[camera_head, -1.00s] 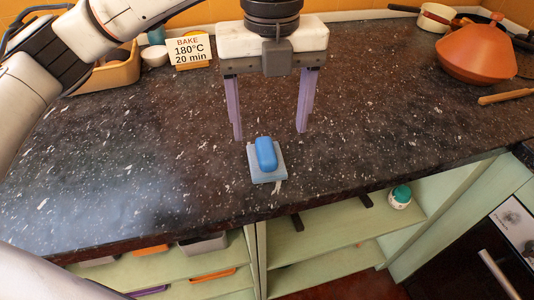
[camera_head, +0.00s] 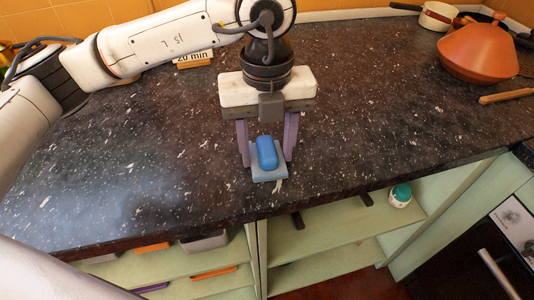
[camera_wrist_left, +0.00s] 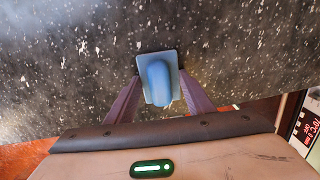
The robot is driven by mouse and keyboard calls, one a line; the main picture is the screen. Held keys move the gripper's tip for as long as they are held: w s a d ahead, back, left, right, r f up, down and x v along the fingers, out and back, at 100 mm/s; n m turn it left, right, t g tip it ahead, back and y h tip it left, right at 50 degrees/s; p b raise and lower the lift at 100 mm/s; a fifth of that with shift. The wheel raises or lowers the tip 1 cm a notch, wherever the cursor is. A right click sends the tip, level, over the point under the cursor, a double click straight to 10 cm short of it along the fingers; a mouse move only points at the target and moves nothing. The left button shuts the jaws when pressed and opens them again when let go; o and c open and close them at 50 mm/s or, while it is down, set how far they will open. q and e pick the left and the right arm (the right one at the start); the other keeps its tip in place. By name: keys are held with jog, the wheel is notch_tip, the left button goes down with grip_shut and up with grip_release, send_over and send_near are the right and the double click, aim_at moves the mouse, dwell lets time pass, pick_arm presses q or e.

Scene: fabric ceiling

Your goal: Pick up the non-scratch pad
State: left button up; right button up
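The non-scratch pad (camera_head: 267,156) has a blue rounded handle on a flat light-blue square base. It lies on the dark speckled counter near the front edge. It also shows in the left wrist view (camera_wrist_left: 158,80), between the fingertips. My left gripper (camera_head: 266,163) is open, with one purple finger on each side of the pad. In the left wrist view the fingers (camera_wrist_left: 158,84) reach down on either side, close to the pad's base. I cannot tell whether they touch it. My right gripper is in neither view.
The dark counter (camera_head: 150,170) is clear around the pad. An orange conical-lidded pot (camera_head: 480,52), a white pan (camera_head: 437,16) and a wooden handle (camera_head: 506,97) stand at the far right. Green shelves below the front edge hold a white jar with a green lid (camera_head: 400,195).

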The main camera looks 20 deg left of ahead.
aim_at(267, 147)
pick_arm(q)
jog(key=shift+c, duration=1.3)
notch_tip(267, 147, up, 10)
jog(key=shift+r, duration=0.1)
jog(key=o, duration=0.5)
jog(key=c, duration=0.4)
